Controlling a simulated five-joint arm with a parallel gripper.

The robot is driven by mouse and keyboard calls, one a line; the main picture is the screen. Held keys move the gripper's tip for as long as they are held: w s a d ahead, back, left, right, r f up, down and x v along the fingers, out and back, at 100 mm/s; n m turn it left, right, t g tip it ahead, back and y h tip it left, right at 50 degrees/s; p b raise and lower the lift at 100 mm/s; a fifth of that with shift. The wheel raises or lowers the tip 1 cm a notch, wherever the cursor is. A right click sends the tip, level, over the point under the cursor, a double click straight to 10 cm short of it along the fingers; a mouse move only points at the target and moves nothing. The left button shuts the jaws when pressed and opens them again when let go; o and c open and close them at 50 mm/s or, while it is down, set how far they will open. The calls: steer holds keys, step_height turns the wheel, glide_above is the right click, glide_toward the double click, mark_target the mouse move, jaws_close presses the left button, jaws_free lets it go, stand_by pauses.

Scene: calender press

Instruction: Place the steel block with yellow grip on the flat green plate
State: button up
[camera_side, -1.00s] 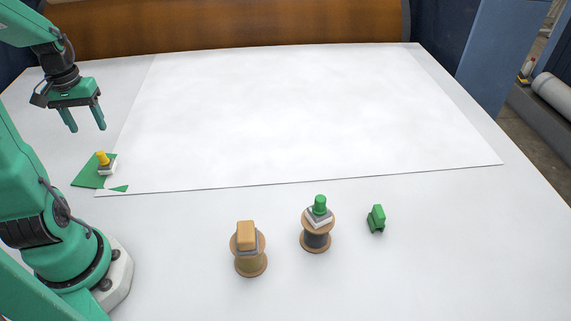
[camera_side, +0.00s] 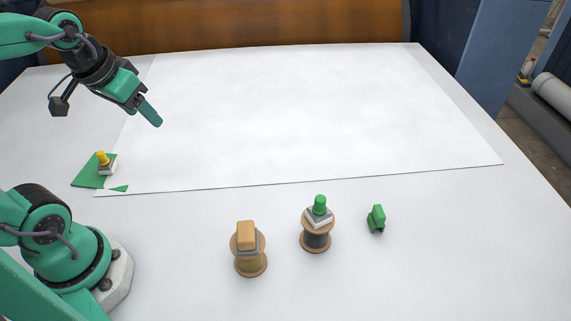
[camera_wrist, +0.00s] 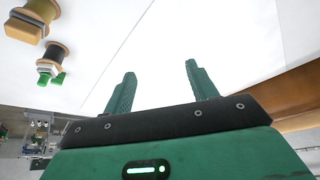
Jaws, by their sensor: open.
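The steel block with yellow grip (camera_side: 104,163) sits upright on the flat green plate (camera_side: 86,175) at the left of the table. The plate lies partly under the corner of the white sheet, with a green bit showing past it. My gripper (camera_side: 153,118) is above and to the right of the block, tilted down to the right, clear of it. In the wrist view my gripper (camera_wrist: 158,80) has its fingers apart with nothing between them. The block and plate are not in the wrist view.
A spool with a tan-topped block (camera_side: 247,236) and a spool with a green-gripped steel block (camera_side: 319,204) stand at the front. A small green block (camera_side: 376,219) is to their right. The large white sheet (camera_side: 300,110) is bare.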

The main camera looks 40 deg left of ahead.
steer(key=shift+m+t+h, duration=0.4)
steer(key=shift+m+t, duration=0.1)
steer(key=shift+m, duration=0.3)
steer(key=shift+s+d+r, duration=0.15)
steer(key=shift+s+d, duration=0.1)
steer(key=shift+d, duration=0.45)
steer(key=shift+s+d+r, duration=0.2)
steer(key=shift+s+d, duration=0.1)
steer(key=shift+d, duration=0.45)
steer(key=shift+s+d+r, duration=0.15)
steer(key=shift+s+d, duration=0.1)
steer(key=shift+d, duration=0.45)
